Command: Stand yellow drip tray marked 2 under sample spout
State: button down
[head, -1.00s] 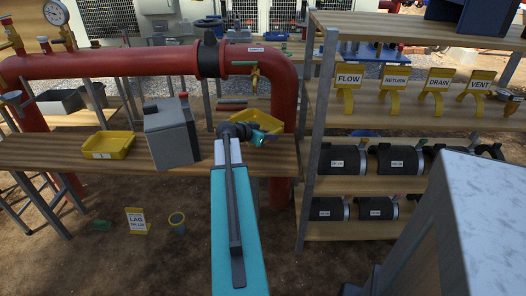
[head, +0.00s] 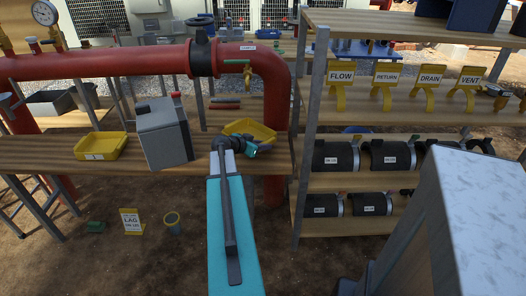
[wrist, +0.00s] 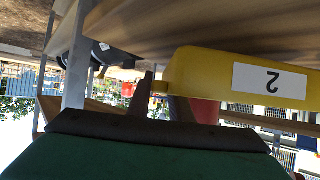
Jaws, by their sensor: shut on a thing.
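The yellow drip tray (head: 262,130) is in my gripper above or at the bench's right end; I cannot tell whether it touches the wood. In the wrist view the tray (wrist: 205,72) appears upside down with its white "2" label facing me. My gripper (head: 248,149) is shut on the tray's near left side; a dark finger (wrist: 143,97) shows beside it in the wrist view. The sample spout (head: 248,76) hangs from the red pipe behind a "SAMPLE" label (head: 248,47). The tray appears below it in the picture, near or in front of it.
The wooden bench (head: 50,155) also holds a grey box (head: 164,135) left of my gripper and another yellow tray (head: 88,150). A shelf rack (head: 305,150) with tags and dark rolls stands close on the right. The red pipe (head: 130,62) runs behind.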

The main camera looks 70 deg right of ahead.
jog(key=shift+f, duration=1.45)
jog(key=shift+f, duration=0.15)
jog(key=c, duration=1.6)
grip_release()
jog(key=b+v, duration=0.1)
jog(key=v, duration=1)
jog(key=shift+a+r, duration=0.25)
jog(key=shift+w+a+r, duration=0.1)
jog(key=shift+w+a, duration=0.1)
